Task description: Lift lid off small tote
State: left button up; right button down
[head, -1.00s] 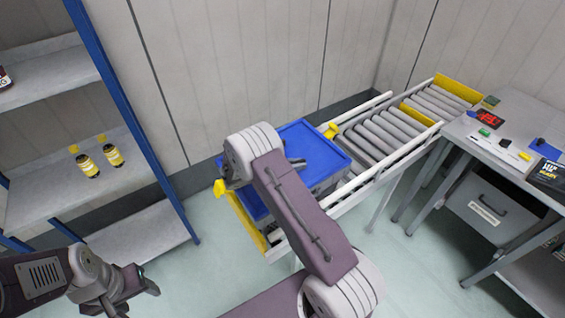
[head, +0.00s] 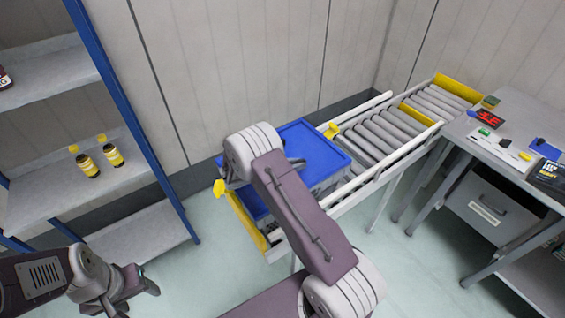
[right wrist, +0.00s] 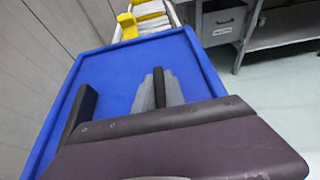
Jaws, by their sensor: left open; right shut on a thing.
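A flat blue lid (head: 315,148) with a raised rim lies over a tote on the roller conveyor. It fills much of the right wrist view (right wrist: 110,75). A grey side of the tote (head: 338,178) shows under the lid's right edge. My right gripper (right wrist: 120,98) is over the lid, shut on it, with its two dark fingers set wide apart. Where the fingers meet the lid is not clear, and in the head view my arm hides most of this gripper. My left gripper (head: 137,291) is open and empty at the lower left, far from the tote.
The roller conveyor (head: 385,132) runs to the upper right, with yellow end pieces. A shelf rack (head: 105,190) with two small jars (head: 102,160) stands at the left. A table (head: 508,120) with small items is at the right. A wall is close behind the conveyor.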

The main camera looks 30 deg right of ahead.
dwell(0.6)
notch_tip(320, 180, up, 4)
jog(key=shift+w+r, duration=0.1)
jog(key=s+d+r+b, duration=0.1)
jog(key=s+d+r, duration=0.5)
jog(key=d, duration=0.3)
jog(key=shift+s+d+r+b, duration=0.3)
jog(key=shift+s+r+b, duration=0.1)
jog(key=shift+s, duration=0.05)
